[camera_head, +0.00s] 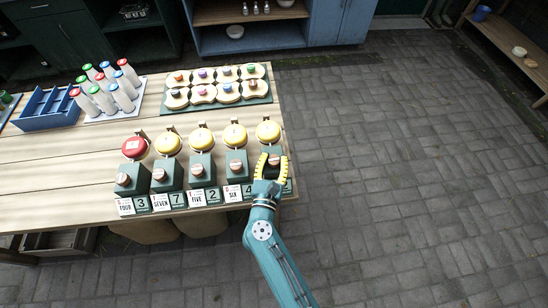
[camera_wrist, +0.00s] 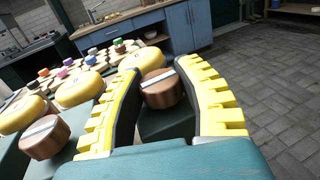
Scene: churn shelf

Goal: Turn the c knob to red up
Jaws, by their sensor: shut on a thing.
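A row of dark green boxes, each with a copper-brown knob on top, stands along the table's front edge. My gripper (camera_head: 271,168) is at the rightmost box, and its yellow toothed fingers are closed around that box's brown knob (camera_head: 274,159). In the wrist view, this knob (camera_wrist: 161,92) sits between the fingers, with a pale bar across its top. A neighbouring knob (camera_wrist: 44,137) stands free to the left. The letters on the labels are too small to read, so I cannot tell which knob is c. No red mark shows on the held knob.
Behind the boxes are one red disc (camera_head: 135,147) and several yellow discs (camera_head: 201,138). Farther back are a tray of round-topped pieces (camera_head: 217,107), capped white cylinders (camera_head: 122,97) and a blue divided crate (camera_head: 47,122). The paved floor (camera_head: 400,150) to the right is clear.

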